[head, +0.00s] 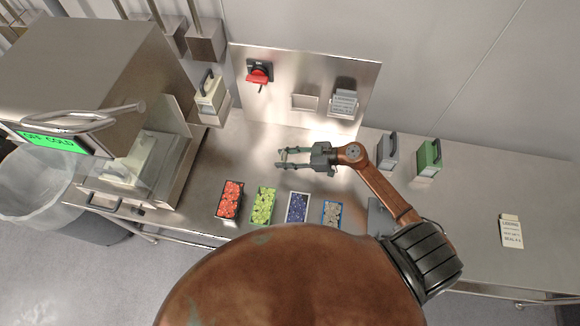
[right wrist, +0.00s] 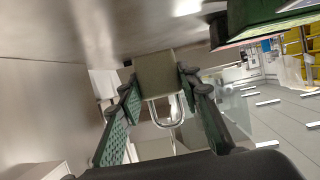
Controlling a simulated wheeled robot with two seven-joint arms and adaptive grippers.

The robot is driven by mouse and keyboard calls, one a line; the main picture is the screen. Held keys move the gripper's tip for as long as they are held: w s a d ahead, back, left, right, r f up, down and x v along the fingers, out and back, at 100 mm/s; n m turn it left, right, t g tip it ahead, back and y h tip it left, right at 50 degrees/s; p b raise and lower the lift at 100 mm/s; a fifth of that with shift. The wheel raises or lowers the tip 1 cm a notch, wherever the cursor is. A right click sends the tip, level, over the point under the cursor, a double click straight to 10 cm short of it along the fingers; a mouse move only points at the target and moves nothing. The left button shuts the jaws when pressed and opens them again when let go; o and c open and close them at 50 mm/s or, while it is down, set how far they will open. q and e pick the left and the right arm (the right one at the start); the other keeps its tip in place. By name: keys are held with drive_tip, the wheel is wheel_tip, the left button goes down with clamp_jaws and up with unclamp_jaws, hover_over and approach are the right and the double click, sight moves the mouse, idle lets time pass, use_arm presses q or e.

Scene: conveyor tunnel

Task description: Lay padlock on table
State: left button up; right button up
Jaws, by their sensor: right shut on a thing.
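My right gripper (head: 284,158) reaches left over the steel table (head: 470,200), in front of the upright panel. In the right wrist view its two green-padded fingers (right wrist: 160,88) are shut on the padlock. The padlock (right wrist: 157,75) has a dull grey-beige body between the fingertips, and its bright U-shaped shackle (right wrist: 178,112) points back toward my palm. In the head view the padlock is too small to make out at the fingertips. I cannot tell whether it touches the table. My left gripper is not in view.
Small boxes of red (head: 230,199), green (head: 263,205) and blue (head: 298,207) pieces line the front edge. Behind stands a steel panel (head: 285,75) with a red switch (head: 260,73). Grey (head: 388,152) and green (head: 428,157) handled blocks stand right. A card (head: 511,231) lies far right.

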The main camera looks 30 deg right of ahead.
sight(290, 170)
drive_tip(key=shift+s+d+f, duration=0.2)
drive_tip(key=shift+d+f, duration=0.1)
drive_tip(key=shift+f, duration=0.15)
drive_tip(key=shift+s+d+f, duration=0.15)
drive_tip(key=shift+d+f, duration=0.15)
drive_tip(key=shift+f, duration=0.15)
drive_tip(key=shift+s+d+f+b, duration=0.15)
drive_tip(key=shift+f+b, duration=0.2)
drive_tip(key=shift+f, duration=0.55)
drive_tip(key=shift+d+f+b, duration=0.1)
drive_tip(key=shift+f+b, duration=0.2)
drive_tip(key=shift+f, duration=0.6)
drive_tip(key=shift+f, duration=0.1)
drive_tip(key=o, duration=1.3)
drive_tip(key=shift+s+d+r, duration=0.2)
drive_tip(key=shift+d, duration=0.05)
drive_tip(key=p+v, duration=0.1)
drive_tip(key=v, duration=1)
drive_tip(key=shift+s+d+r, duration=0.1)
